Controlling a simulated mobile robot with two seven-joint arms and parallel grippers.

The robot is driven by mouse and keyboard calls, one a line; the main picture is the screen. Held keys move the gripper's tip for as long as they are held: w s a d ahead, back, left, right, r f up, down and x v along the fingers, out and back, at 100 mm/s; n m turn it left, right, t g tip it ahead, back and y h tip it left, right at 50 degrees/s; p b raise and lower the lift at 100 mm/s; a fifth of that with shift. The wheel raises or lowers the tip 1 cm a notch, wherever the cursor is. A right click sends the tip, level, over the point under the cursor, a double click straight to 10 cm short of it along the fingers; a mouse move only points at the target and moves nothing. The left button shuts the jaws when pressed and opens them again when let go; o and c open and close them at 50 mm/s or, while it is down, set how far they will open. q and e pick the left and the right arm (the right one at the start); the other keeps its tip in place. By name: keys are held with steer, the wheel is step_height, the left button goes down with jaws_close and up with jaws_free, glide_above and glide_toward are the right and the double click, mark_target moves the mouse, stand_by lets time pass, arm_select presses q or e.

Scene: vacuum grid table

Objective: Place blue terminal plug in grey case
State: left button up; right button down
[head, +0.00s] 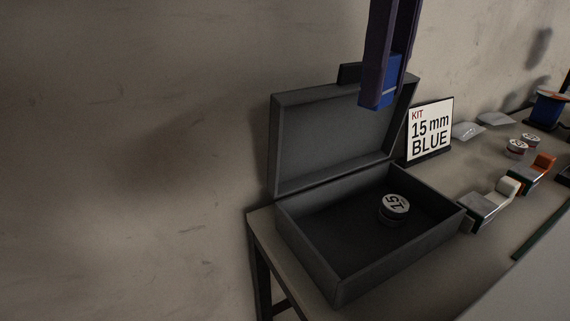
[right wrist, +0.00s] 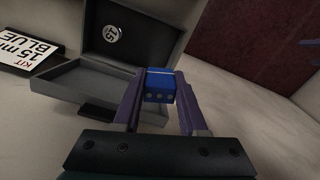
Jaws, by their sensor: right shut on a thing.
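The grey case (head: 310,265) stands open on the left end of the table, its lid raised at the back. A round piece marked 15 (head: 394,206) lies inside it. My right gripper (head: 380,98) is shut on the blue terminal plug (head: 378,82) and holds it above the case, in front of the raised lid in the head view. In the right wrist view the blue plug (right wrist: 160,86) sits between both fingers, with the open case (right wrist: 90,80) beyond it. My left gripper is not in view.
A sign reading "KIT 15 mm BLUE" (head: 430,129) stands right of the lid. Plugs with white (head: 507,187) and orange (head: 545,162) parts, round pieces (head: 517,147), clear packets (head: 468,131) and a blue spool (head: 550,108) lie further right. A wall rises behind the table.

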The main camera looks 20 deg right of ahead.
steer(key=n+b, duration=0.1)
steer(key=b, duration=0.1)
glide_above(358, 256)
step_height(358, 256, down, 5)
step_height(358, 256, down, 14)
steer(key=shift+b, duration=1.2)
arm_select(q)
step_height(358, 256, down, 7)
steer(key=b, duration=0.1)
arm_select(e)
steer(key=shift+f, duration=2.6)
steer(key=shift+f, duration=0.15)
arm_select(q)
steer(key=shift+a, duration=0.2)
arm_select(e)
steer(key=shift+c, duration=2.3)
jaws_free()
arm_select(q)
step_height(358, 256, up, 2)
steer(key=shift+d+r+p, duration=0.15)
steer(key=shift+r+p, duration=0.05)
steer(key=shift+p, duration=0.95)
arm_select(e)
step_height(358, 256, up, 12)
steer(key=shift+r, duration=0.2)
